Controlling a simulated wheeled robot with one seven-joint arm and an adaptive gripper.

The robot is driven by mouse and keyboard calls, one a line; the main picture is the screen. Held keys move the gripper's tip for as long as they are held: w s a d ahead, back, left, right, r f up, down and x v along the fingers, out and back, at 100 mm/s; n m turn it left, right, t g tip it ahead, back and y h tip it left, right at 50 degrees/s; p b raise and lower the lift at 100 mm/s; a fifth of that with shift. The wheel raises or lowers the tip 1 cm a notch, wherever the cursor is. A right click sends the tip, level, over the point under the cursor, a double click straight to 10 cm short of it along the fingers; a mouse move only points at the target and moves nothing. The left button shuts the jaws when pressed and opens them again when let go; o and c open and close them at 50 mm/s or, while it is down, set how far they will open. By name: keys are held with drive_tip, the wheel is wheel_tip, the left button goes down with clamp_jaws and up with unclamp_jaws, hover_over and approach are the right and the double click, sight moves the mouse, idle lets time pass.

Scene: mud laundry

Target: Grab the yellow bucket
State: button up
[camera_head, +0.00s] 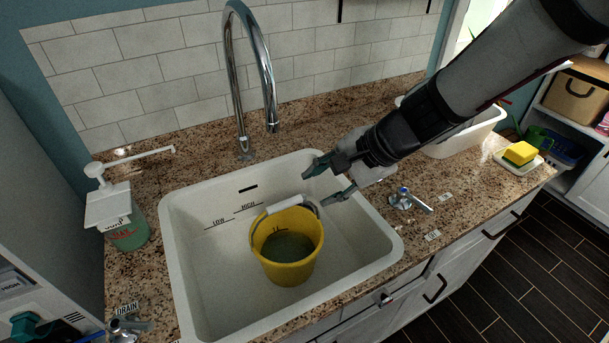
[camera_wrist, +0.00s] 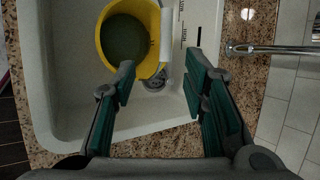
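The yellow bucket (camera_head: 288,252) stands upright in the white sink, with a white-gripped handle (camera_head: 284,204) raised along its back rim. What looks like greenish water lies inside it. In the wrist view the bucket (camera_wrist: 108,52) is at upper left and its white handle grip (camera_wrist: 165,35) lies ahead of the gap between the fingers. My gripper (camera_head: 322,184) is open above the right back part of the sink, up and to the right of the bucket, apart from it. In the wrist view the open fingers of my gripper (camera_wrist: 158,88) hold nothing.
The sink (camera_head: 197,262) has a tall chrome faucet (camera_head: 268,95) behind it. A soap dispenser (camera_head: 118,220) stands at left. A valve (camera_head: 405,199), a white tub (camera_head: 465,135) and a yellow sponge (camera_head: 519,153) on a dish are on the counter at right.

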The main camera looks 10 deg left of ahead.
sight(286, 202)
drive_tip(key=b+x, duration=0.1)
drive_tip(key=x, duration=0.8)
drive_tip(key=shift+w+b, duration=0.1)
drive_tip(key=shift+b, duration=0.3)
drive_tip(key=shift+a+r+x, duration=0.1)
drive_tip(key=shift+a+x, duration=0.05)
drive_tip(key=shift+x, duration=0.75)
drive_tip(key=shift+a+r+x, duration=0.1)
drive_tip(key=shift+x, duration=0.8)
drive_tip(key=shift+a+r+x, duration=0.1)
drive_tip(key=shift+a+x, duration=0.05)
drive_tip(key=shift+x, duration=0.8)
clamp_jaws()
drive_tip(key=shift+w+r, duration=0.1)
drive_tip(key=shift+r, duration=0.05)
